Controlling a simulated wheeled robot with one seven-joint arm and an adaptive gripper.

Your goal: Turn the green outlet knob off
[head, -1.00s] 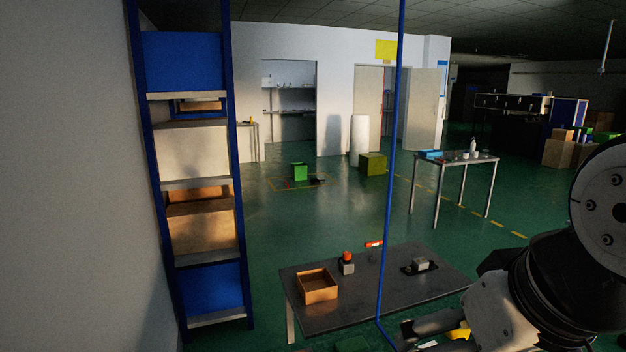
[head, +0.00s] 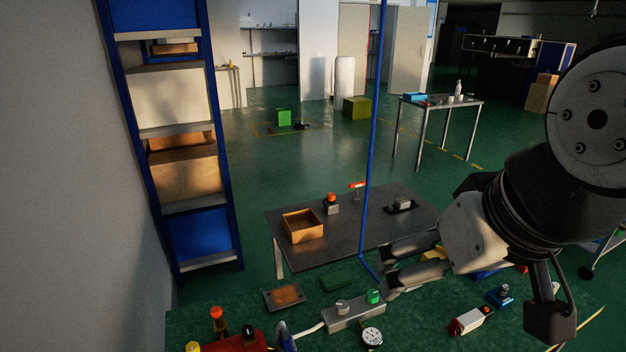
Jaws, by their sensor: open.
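A green knob (head: 373,296) sits on the right part of a grey box (head: 352,315) near the bottom middle of the head view. A grey knob (head: 342,307) sits to its left on the same box. How the green knob is turned is too small to tell. My gripper (head: 386,268) comes in from the right, open and empty. Its two fingers point left, and in the picture the lower fingertip shows just right of the green knob. I cannot tell whether it is above or behind the knob.
A round gauge (head: 372,338) is just in front of the box. A brown plate (head: 286,296) lies left, a red device (head: 238,342) front left, a red-and-white device (head: 470,320) right. A thin blue post (head: 369,150) rises behind. A dark table (head: 345,235) with a wooden box (head: 303,226) stands beyond.

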